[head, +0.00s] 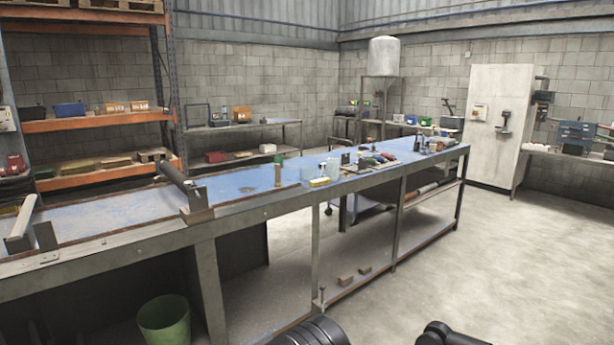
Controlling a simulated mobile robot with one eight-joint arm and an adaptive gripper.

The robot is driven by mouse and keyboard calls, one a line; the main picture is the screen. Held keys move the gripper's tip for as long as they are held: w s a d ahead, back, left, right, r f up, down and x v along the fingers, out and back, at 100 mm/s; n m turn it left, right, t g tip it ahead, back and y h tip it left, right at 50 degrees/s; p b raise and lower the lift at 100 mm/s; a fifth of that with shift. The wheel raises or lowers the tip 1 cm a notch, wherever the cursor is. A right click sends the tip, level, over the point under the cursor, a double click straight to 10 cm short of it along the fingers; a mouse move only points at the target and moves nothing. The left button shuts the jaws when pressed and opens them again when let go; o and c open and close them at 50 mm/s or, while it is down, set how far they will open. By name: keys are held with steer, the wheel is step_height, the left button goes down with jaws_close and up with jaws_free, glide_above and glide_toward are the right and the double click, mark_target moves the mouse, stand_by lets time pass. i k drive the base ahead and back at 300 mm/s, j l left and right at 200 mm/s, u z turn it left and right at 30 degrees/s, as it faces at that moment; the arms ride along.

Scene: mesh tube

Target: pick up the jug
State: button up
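Two pale, translucent containers stand on the blue-topped workbench (120,208) near its middle: a left container (308,174) and a right container (333,167). Either could be the jug, but they are too small to tell a handle or spout. Small items stand close around them. Black rounded parts of my own arm show at the bottom edge, well in front of the bench. My gripper's fingers do not show.
A yellow item (319,182) lies at the bench's front edge, and a green-topped cylinder (279,168) stands to the left. Several tools and bottles crowd the right part. A green bin (165,320) stands below. Open floor (500,250) lies at the right.

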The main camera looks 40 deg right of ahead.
mark_target(332, 165)
steer(key=z, duration=1.3)
steer(key=i+z, duration=0.2)
steer(key=i, duration=0.35)
steer(key=i+j+z, duration=0.2)
steer(key=i, duration=0.3)
steer(key=i+j+z, duration=0.15)
steer(key=i, duration=0.4)
steer(key=i+j+z, duration=0.2)
steer(key=i, duration=0.3)
steer(key=i+j+z, duration=0.2)
steer(key=i+j, duration=0.15)
steer(key=i, duration=0.15)
